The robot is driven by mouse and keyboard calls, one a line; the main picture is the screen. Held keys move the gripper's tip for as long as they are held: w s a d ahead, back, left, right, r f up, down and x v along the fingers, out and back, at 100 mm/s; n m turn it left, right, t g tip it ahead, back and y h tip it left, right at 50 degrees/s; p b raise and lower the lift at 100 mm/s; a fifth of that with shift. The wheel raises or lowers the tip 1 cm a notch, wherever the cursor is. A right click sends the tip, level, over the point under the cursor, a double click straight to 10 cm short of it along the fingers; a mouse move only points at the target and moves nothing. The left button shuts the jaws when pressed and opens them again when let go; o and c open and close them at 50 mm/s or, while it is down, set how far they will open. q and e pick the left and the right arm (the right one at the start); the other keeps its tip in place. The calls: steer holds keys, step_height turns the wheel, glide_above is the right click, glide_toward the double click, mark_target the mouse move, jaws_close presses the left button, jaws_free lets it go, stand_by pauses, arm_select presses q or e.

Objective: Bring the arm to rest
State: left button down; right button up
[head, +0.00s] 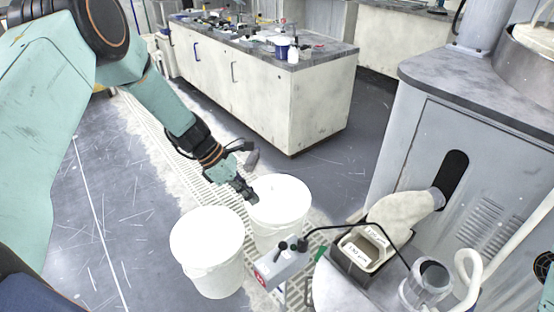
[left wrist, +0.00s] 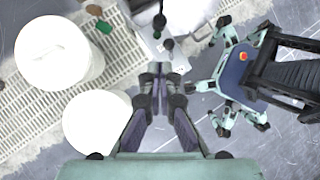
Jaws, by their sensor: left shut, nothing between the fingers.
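My left arm, in pale green, comes in from the upper left of the head view and reaches down to the middle. My left gripper (head: 246,194) is shut and empty, in front of or above the edge of a white lidded bucket (head: 284,196); I cannot tell whether they touch. In the left wrist view the gripper's dark fingers (left wrist: 160,75) are together at the tips with nothing between them. Below them a grey box with a black knob (left wrist: 165,45) shows. My right gripper is not in view.
A second white bucket (head: 208,246) stands beside the first on the floor grating. A grey machine cabinet (head: 410,150) with a hose and labelled tray (head: 362,250) is at right. A lab bench (head: 258,80) with clutter stands behind. Scratched floor at left is clear.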

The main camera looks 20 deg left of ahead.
arm_select(q)
steer(key=s+a+f+m+y, duration=0.4)
steer(key=s+f+m+y, duration=0.2)
steer(key=s+f+m, duration=0.6)
steer(key=s+d+m+g, duration=0.1)
steer(key=s+d+m, duration=0.2)
steer(key=s, duration=0.8)
steer(key=s+d+m, duration=0.4)
steer(key=s+m, duration=0.4)
steer(key=s, duration=0.3)
steer(key=shift+d+r+g, duration=0.15)
steer(key=shift+r+g, duration=0.1)
steer(key=shift+g, duration=0.15)
steer(key=shift+s, duration=0.2)
